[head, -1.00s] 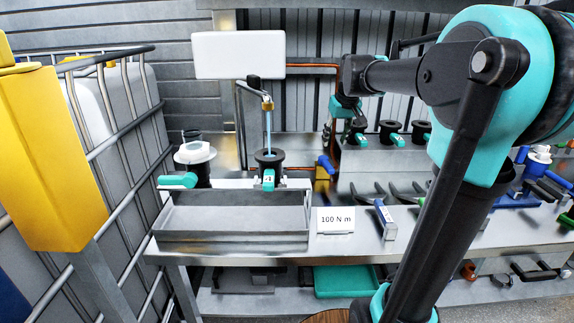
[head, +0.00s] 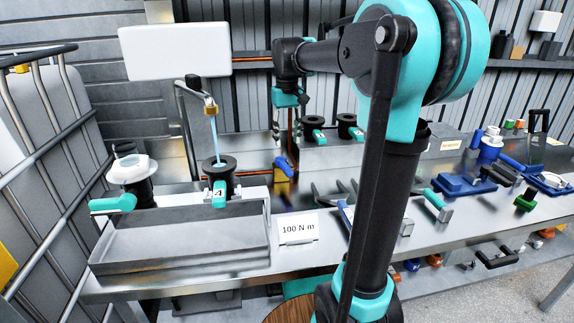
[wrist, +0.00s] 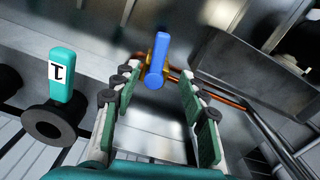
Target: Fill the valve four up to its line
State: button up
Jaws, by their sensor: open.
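Valve four (head: 219,165) is a black flanged body with a teal handle marked 4, upright behind the metal tray. A pale blue stream (head: 214,135) runs from the brass-tipped spout (head: 210,106) into its open top. The liquid level and the line cannot be made out. A blue lever (head: 284,168) on a yellow base stands right of valve four; it also shows in the wrist view (wrist: 158,55). My gripper (head: 289,130) is above the lever. In the wrist view my gripper (wrist: 155,88) is open and empty, with the lever between and beyond its fingertips.
A metal tray (head: 180,255) is in front of valve four. A white-topped valve (head: 132,172) stands left. A 100 N m sign (head: 298,228) is on the bench. Other black valves (head: 313,130) stand behind, right of my gripper. A caged tank (head: 45,150) borders the left.

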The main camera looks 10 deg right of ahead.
aim_at(287, 167)
notch_tip(287, 167, down, 10)
jog(key=shift+f, duration=0.25)
jog(key=shift+c, duration=0.2)
grip_shut()
